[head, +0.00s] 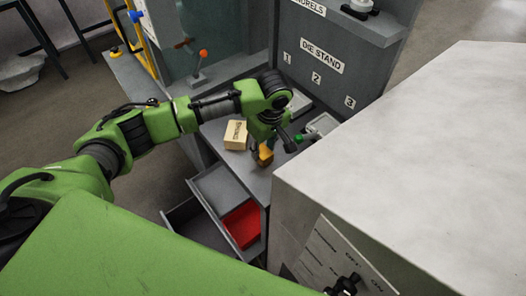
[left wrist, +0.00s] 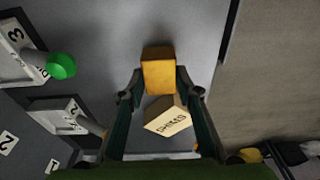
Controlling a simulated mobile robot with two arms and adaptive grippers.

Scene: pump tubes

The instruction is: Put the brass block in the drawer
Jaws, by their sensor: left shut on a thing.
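The brass block (head: 265,157) is a small orange-yellow block at the end of my left arm in the head view. In the left wrist view the brass block (left wrist: 158,76) sits between the fingertips. My left gripper (head: 262,148) is shut on it, over the grey bench top; any gap beneath is hard to tell. The drawer (head: 216,188) stands open below the bench front, with a grey part and a red part (head: 241,224) inside. My right gripper is not in view.
A tan labelled box (head: 236,135) sits on the bench left of the block. Numbered stands and a green knob (head: 299,138) are to the right. A large pale cabinet (head: 420,150) fills the right side. A lever with an orange ball (head: 203,53) stands behind.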

